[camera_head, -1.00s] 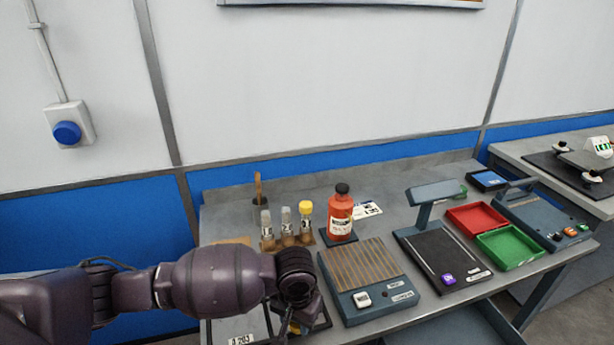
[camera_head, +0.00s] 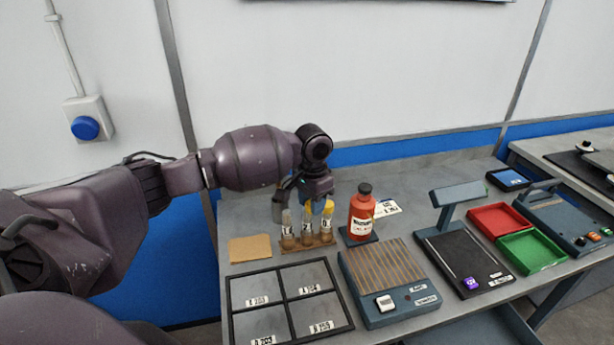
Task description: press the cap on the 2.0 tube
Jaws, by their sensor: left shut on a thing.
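Three small labelled tubes stand upright in a brown rack (camera_head: 318,243): the left tube (camera_head: 287,228), the middle tube (camera_head: 307,226) and the right tube (camera_head: 326,224). The right tube has a yellow cap (camera_head: 328,206); the labels are too small to read surely, so I cannot tell which is 2.0. My left gripper (camera_head: 309,207) points down just above the middle tube. It is shut on a small yellow cap, mostly hidden by the fingers. I cannot tell whether this cap touches the tube. My right gripper is not in view.
A red bottle (camera_head: 361,215) stands close right of the rack. In front lie a black-framed divided tray (camera_head: 286,312) and a ribbed block (camera_head: 385,278). A brown pad (camera_head: 250,249) lies left. A scale (camera_head: 463,260) and red (camera_head: 497,221) and green (camera_head: 531,251) trays are further right.

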